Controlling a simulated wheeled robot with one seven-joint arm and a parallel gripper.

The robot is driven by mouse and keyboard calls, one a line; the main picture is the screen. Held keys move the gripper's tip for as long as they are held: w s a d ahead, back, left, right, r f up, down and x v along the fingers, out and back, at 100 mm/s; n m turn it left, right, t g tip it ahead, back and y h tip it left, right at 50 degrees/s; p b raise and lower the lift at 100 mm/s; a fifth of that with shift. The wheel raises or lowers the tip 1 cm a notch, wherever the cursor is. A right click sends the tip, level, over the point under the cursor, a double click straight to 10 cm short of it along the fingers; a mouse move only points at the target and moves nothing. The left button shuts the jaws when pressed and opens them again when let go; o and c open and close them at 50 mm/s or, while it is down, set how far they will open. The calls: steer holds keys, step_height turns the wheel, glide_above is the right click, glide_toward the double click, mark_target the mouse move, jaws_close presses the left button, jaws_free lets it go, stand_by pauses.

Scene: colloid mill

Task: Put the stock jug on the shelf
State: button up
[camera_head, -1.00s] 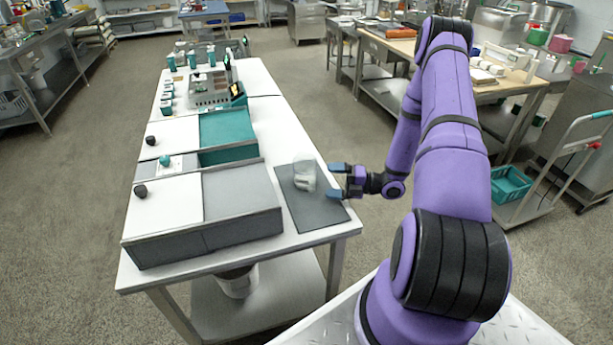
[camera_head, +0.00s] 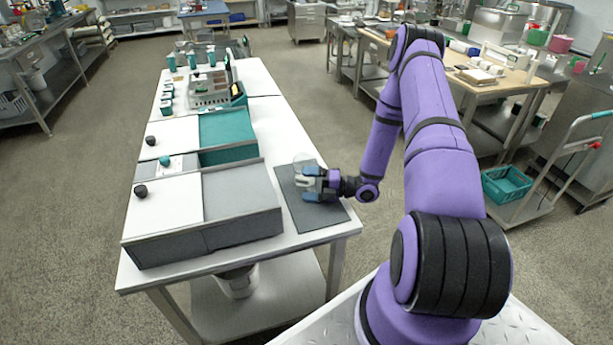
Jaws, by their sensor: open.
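The stock jug looks to be the clear, pale vessel (camera_head: 303,163) on the dark grey mat (camera_head: 318,222) at the right end of the white table. My gripper (camera_head: 308,188) is open at the jug, its blue fingertips over the mat and partly covering the vessel. I cannot tell whether the fingers touch it. A lower shelf (camera_head: 272,297) shows under the table, with a white bucket-like container (camera_head: 238,282) on it. I cannot tell whether this is the shelf named in the task.
A grey-and-white box housing (camera_head: 210,240) stands left of the mat, with a teal-topped unit (camera_head: 228,135) behind it. Small teal-capped containers (camera_head: 167,100) line the table's far left. A trolley with a teal crate (camera_head: 507,184) stands at right.

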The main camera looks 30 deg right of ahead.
steer(key=c, duration=1.2)
